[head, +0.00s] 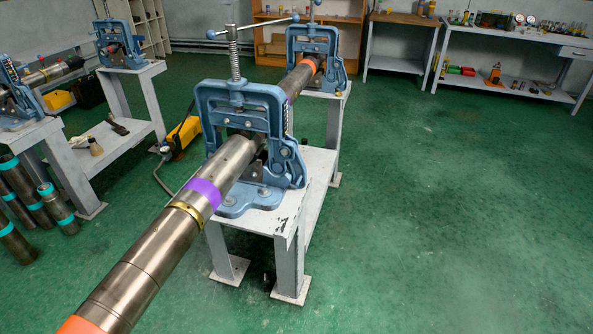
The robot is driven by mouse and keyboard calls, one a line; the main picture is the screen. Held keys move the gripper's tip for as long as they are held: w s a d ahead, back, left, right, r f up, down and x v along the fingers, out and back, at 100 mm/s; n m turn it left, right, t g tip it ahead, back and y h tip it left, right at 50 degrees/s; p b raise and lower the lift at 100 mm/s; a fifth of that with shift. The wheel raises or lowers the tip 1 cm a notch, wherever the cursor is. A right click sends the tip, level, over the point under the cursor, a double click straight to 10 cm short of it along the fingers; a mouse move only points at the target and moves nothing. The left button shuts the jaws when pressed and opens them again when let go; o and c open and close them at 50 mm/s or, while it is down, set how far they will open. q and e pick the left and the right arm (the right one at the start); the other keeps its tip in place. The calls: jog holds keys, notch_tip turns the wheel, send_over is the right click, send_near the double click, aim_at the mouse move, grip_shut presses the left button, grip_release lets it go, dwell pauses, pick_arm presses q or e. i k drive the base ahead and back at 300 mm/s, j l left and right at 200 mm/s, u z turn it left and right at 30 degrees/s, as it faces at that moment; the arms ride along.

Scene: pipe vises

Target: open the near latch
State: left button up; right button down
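The near blue pipe vise (243,130) stands on a grey metal stand at the centre. Its frame is upright around a long steel pipe (165,235) with a purple band. A blue latch piece (287,155) sits at the right side of the near vise's frame; it appears to be against the frame, but its exact state is too small to tell. The vise's screw (233,60) rises from the top of the frame. Neither of my grippers is in view.
A second blue vise (318,55) holds the pipe's far part. The pipe sticks out toward the lower left. Other stands (60,150) and loose pipes (25,200) are at left. Workbenches (510,50) line the back right. The green floor (450,200) at right is clear.

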aim_at(298, 167)
jog(key=i+l+u, duration=0.1)
jog(key=u, duration=0.25)
jog(key=i+l+u, duration=0.1)
jog(key=u, duration=0.25)
jog(key=l+u, duration=0.15)
jog(key=u, duration=0.2)
jog(key=i+l+u, duration=0.25)
jog(key=l+u, duration=0.2)
jog(key=l, duration=0.9)
jog(key=l+u, duration=0.45)
jog(key=l, duration=0.95)
jog(key=i, duration=0.05)
